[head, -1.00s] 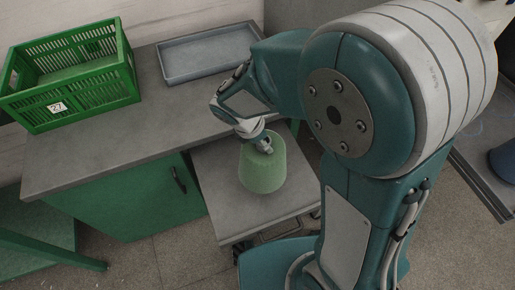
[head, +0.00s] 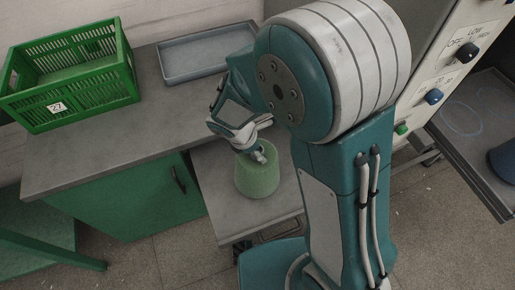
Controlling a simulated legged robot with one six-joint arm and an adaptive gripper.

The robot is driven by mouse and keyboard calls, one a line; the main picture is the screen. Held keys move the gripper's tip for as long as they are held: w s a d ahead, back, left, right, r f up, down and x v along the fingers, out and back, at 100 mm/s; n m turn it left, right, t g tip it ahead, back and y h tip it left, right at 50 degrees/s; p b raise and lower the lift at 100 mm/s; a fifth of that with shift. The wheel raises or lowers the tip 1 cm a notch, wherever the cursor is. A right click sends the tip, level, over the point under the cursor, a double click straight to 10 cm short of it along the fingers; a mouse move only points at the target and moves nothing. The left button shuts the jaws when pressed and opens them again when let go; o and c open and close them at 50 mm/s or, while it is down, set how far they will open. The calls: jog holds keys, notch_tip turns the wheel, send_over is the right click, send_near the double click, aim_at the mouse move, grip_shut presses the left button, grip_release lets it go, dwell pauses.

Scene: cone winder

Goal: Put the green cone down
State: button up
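The green cone (head: 257,178) is upright, in the middle of the head view, over the top of a low grey table (head: 229,207). I cannot tell whether its base touches that top or hangs just above it. My gripper (head: 258,155) is at the cone's upper end, pointing down, with its fingers closed at the top rim. The far finger and the exact contact are partly hidden by the gripper and cone.
A green crate (head: 122,82) labelled 27 and a grey tray (head: 164,65) stand on the grey bench (head: 60,165) behind. A control panel with knobs (head: 433,97) is at right. A dark blue object (head: 502,160) sits on a dark tray (head: 458,150).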

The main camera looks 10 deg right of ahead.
jog(key=shift+r, duration=0.15)
jog(key=v, duration=1.2)
jog(key=s+d+r+m+t+y, duration=0.2)
jog(key=s+d+r+m, duration=0.3)
jog(key=m, duration=0.5)
jog(key=s+d+r+m+t+y, duration=0.2)
jog(key=s+d+r+m, duration=0.4)
jog(key=d+m, duration=0.4)
jog(key=shift+r+m, duration=0.45)
jog(key=shift+m, duration=0.15)
jog(key=shift+s, duration=0.15)
jog(key=c, duration=0.4)
jog(key=shift+d, duration=0.2)
jog(key=shift+c, duration=0.2)
